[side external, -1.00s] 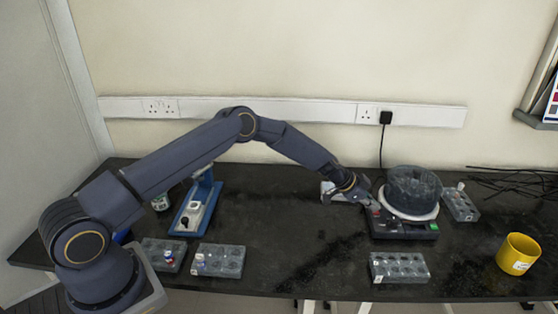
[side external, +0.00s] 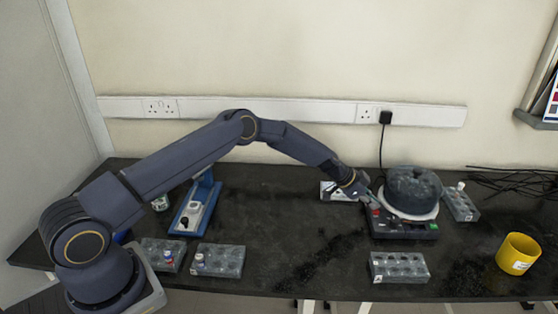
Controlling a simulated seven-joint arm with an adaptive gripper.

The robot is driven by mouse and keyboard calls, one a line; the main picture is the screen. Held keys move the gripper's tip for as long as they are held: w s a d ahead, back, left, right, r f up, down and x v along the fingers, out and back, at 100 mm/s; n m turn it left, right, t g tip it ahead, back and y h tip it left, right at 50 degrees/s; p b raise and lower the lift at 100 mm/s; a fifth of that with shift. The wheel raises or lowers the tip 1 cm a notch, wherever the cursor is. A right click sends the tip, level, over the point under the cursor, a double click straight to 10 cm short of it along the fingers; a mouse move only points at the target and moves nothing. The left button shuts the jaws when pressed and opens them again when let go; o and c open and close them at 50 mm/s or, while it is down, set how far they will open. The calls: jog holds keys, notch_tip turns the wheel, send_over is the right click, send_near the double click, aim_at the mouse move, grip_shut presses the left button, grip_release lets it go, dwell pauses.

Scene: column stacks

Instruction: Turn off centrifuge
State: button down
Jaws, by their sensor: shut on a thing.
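The centrifuge (side external: 404,227) stands on the right half of the dark bench. It has a black base, a white ring and a dark rotor (side external: 413,190) on top, whose rounded, lumpy shape is visible. My gripper (side external: 371,203) is at the left side of the centrifuge, just above the red switch. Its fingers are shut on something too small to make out. I cannot tell whether the fingertips touch the switch.
A grey rack (side external: 400,267) stands in front of the centrifuge and another rack (side external: 461,204) at its right. A yellow cup (side external: 517,253) is at the far right. A blue-and-white device (side external: 196,207) and two racks with vials are on the left. The bench middle is clear.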

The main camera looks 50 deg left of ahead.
notch_tip(320, 180, up, 3)
jog(key=shift+r, duration=0.1)
jog(key=v, duration=1)
jog(key=shift+r, duration=0.45)
jog(key=shift+d, duration=0.15)
jog(key=w+a+g+h, duration=0.1)
jog(key=w+a+n+g+h, duration=0.1)
jog(key=shift+w+a+f+n, duration=0.1)
jog(key=shift+a+n, duration=0.2)
